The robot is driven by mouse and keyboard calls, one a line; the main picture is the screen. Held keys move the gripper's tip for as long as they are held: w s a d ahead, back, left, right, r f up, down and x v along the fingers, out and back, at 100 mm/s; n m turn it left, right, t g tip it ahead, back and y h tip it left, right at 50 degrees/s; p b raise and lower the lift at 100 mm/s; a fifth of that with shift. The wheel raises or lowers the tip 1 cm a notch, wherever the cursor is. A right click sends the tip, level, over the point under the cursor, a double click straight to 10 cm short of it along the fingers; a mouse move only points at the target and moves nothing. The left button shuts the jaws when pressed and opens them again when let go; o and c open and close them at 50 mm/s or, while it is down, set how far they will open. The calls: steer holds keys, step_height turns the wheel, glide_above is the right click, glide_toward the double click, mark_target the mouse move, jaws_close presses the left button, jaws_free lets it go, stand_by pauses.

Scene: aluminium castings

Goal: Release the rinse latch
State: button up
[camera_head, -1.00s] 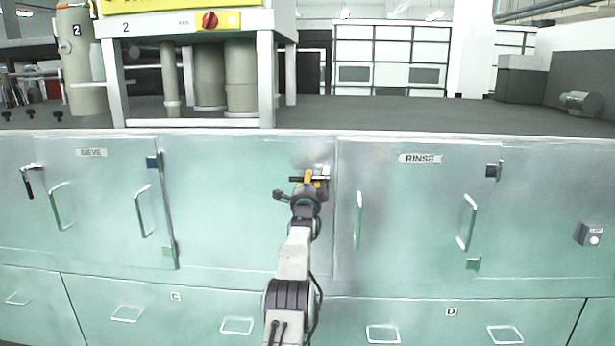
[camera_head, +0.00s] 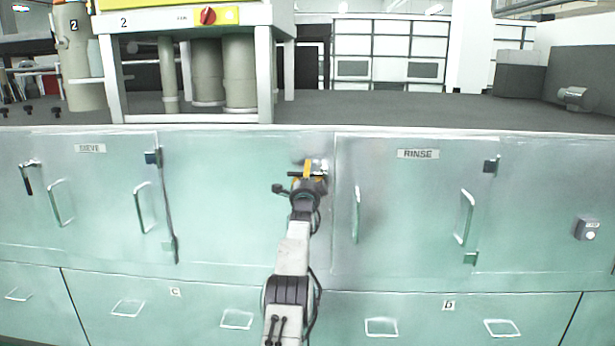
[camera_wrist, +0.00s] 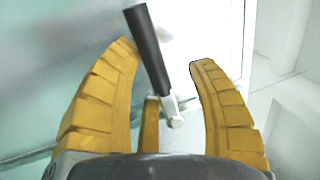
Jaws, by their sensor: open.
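The rinse latch (camera_wrist: 150,55) shows in the wrist view as a dark bar handle joined to a pale metal pivot (camera_wrist: 173,112). My gripper (camera_wrist: 165,55) has its yellow fingers spread on either side of the handle, with visible gaps. It is open and not clamped on the latch. In the head view my gripper (camera_head: 308,168) is at the left edge of the RINSE door (camera_head: 400,215). The dark latch handle (camera_head: 294,174) lies about level there, partly hidden by my gripper. The door looks flush with the cabinet front.
The SIEVE door (camera_head: 100,200) at left has its own latch (camera_head: 28,178) with a dark handle pointing down. Door pulls and drawer pulls (camera_head: 237,320) stick out from the cabinet front. A button box (camera_head: 587,228) is at far right. The grey counter (camera_head: 400,112) runs above.

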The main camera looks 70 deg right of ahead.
steer(key=shift+a+f, duration=0.15)
steer(key=shift+f, duration=0.05)
steer(key=shift+a, duration=0.15)
steer(key=v, duration=1.1)
steer(key=shift+a, duration=0.2)
stand_by(0.5)
steer(key=shift+s+r, duration=0.1)
steer(key=shift+r, duration=0.05)
stand_by(0.7)
